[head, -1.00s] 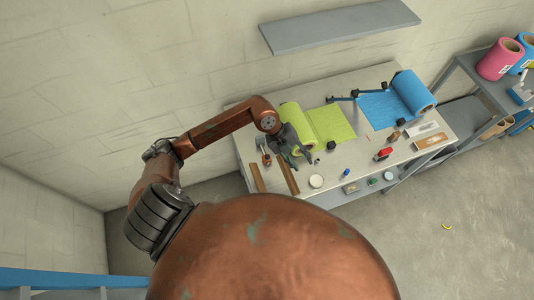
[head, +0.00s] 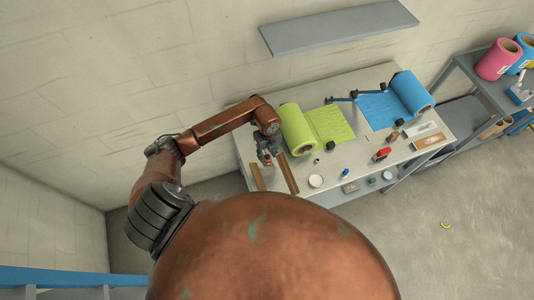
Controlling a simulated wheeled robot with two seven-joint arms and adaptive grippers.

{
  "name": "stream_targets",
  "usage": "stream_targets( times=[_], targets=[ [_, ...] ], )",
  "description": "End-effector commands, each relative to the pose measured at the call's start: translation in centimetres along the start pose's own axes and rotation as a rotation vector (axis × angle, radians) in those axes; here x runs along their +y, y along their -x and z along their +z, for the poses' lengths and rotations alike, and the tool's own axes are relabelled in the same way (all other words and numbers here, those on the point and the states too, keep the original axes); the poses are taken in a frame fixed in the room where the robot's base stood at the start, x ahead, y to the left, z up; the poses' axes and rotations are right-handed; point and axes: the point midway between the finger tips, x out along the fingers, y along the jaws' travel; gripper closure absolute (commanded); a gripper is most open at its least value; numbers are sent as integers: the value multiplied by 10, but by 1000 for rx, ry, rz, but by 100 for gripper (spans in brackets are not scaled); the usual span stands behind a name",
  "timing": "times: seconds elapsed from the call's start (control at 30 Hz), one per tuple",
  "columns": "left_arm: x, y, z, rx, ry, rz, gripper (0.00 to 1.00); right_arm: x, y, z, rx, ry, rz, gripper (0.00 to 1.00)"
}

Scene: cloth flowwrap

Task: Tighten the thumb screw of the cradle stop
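My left gripper (head: 266,161) is over the left part of the bench, just left of the green roll (head: 296,130). It points down near two brown strips. Its fingers are small and dark here, and I cannot tell if they are open or hold something. The green roll lies on the bench with its sheet (head: 330,124) drawn out to the right. A small dark-and-light piece (head: 316,161) sits near the roll's front end. I cannot make out a thumb screw or the cradle stop at this size. My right gripper is not in view.
The bench (head: 408,150) also holds a blue roll (head: 411,92), a white round dish (head: 316,181), a red item (head: 382,154) and small items along the front. Brown strips (head: 288,174) lie at the left. A grey shelf (head: 340,27) hangs above. A cart with rolls stands right.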

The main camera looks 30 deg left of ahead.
Motion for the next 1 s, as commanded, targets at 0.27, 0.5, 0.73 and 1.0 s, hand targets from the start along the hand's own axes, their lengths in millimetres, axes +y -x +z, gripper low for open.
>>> stream_targets(
  times=[0.27,0.5,0.73,1.0],
  targets=[
    [0,-2,0,0,0,-1,67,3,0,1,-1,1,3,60],
    [0,-2,0,0,-1,-1,84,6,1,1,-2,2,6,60],
    [-1,-1,0,0,-1,-1,100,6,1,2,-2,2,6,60],
    [0,-1,1,-1,-4,-1,100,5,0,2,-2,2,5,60]
  ],
)
